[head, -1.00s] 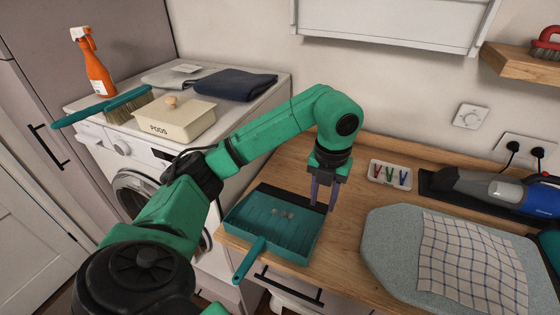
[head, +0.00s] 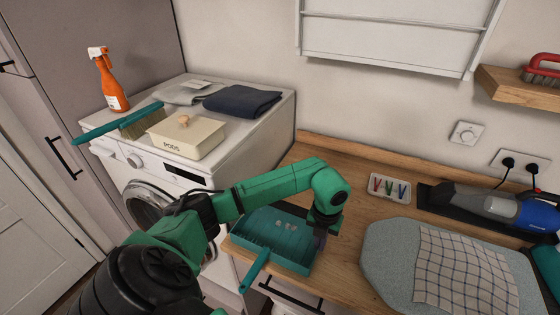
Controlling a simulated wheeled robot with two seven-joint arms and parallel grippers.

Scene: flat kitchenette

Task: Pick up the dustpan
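The teal dustpan (head: 290,254) lies on the wooden counter near its left end. Its handle (head: 255,272) points toward me, over the counter's front edge. Several small pale bits (head: 287,225) lie in the pan. My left gripper (head: 320,242) points down at the right side of the dustpan, close to its rim. Its fingers are mostly hidden by the wrist, so I cannot tell their gap or whether they touch the pan. My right gripper is not in view.
A small tray of coloured pegs (head: 390,188), a grey ironing pad (head: 385,255) with a checked cloth (head: 465,270) and a handheld vacuum (head: 490,205) occupy the counter to the right. The washing machine (head: 180,175) at left carries a pods box (head: 190,140), brush (head: 140,124) and spray bottle (head: 112,85).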

